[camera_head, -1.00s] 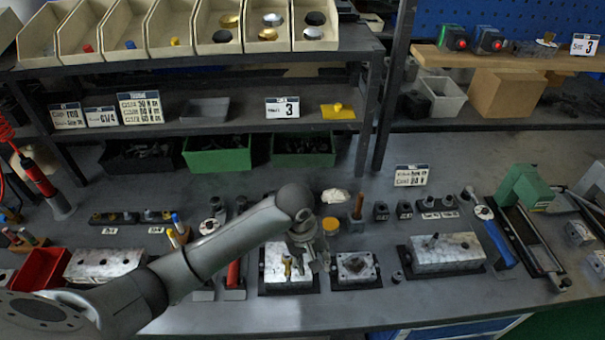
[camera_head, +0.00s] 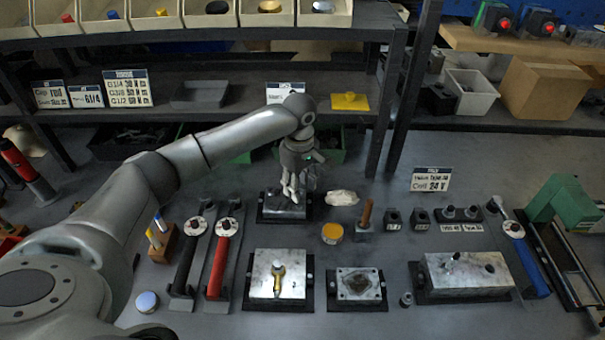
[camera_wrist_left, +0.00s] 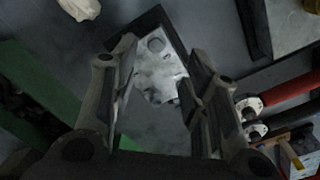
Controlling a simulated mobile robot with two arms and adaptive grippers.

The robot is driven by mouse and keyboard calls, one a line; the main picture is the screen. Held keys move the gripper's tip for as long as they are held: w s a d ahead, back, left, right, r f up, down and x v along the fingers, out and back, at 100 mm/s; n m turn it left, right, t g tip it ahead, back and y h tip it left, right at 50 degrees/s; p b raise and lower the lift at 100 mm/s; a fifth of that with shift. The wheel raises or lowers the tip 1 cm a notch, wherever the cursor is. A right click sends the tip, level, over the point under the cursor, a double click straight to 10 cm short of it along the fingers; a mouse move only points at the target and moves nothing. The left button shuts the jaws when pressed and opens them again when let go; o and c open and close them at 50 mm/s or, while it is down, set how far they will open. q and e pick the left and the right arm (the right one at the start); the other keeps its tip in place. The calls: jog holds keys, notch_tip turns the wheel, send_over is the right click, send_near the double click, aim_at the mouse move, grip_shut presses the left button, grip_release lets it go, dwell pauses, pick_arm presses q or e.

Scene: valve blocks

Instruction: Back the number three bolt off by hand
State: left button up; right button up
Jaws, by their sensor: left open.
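My left gripper (camera_head: 292,198) is open and points down over a small metal block (camera_head: 275,212) on a dark base at the back of the bench. The gripper partly hides this block in the head view. In the left wrist view, the block (camera_wrist_left: 158,72) lies beyond and between the spread fingers (camera_wrist_left: 150,100), which look empty. A round grey bolt head (camera_wrist_left: 156,44) shows near its far end. No number is readable on it, so I cannot tell which bolt is number three. My right gripper is not in view.
A front block (camera_head: 262,285) with a brass-coloured fitting (camera_head: 278,272), a square plate block (camera_head: 345,284) and a long block (camera_head: 462,270) stand nearer. Red (camera_head: 218,266) and black (camera_head: 187,262) handled wrenches lie to the left. A white cloth (camera_head: 341,198) lies right of the gripper.

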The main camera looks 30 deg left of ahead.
aim_at(301, 204)
pick_arm(q)
notch_tip(301, 204, down, 4)
jog(key=shift+w+r, duration=0.15)
jog(key=shift+r, duration=0.1)
notch_tip(301, 204, down, 4)
jog(key=shift+r+p, duration=0.1)
jog(key=shift+p, duration=0.25)
jog(key=shift+w, duration=0.1)
jog(key=shift+c, duration=0.3)
jog(key=c, duration=0.5)
grip_shut()
jog(key=shift+n, duration=1.1)
jog(key=n, duration=0.9)
jog(key=shift+w, duration=0.15)
jog(key=n, duration=0.5)
jog(key=shift+n, duration=0.4)
jog(key=shift+w, duration=0.15)
jog(key=shift+a+n, duration=0.15)
jog(key=shift+n, duration=2.15)
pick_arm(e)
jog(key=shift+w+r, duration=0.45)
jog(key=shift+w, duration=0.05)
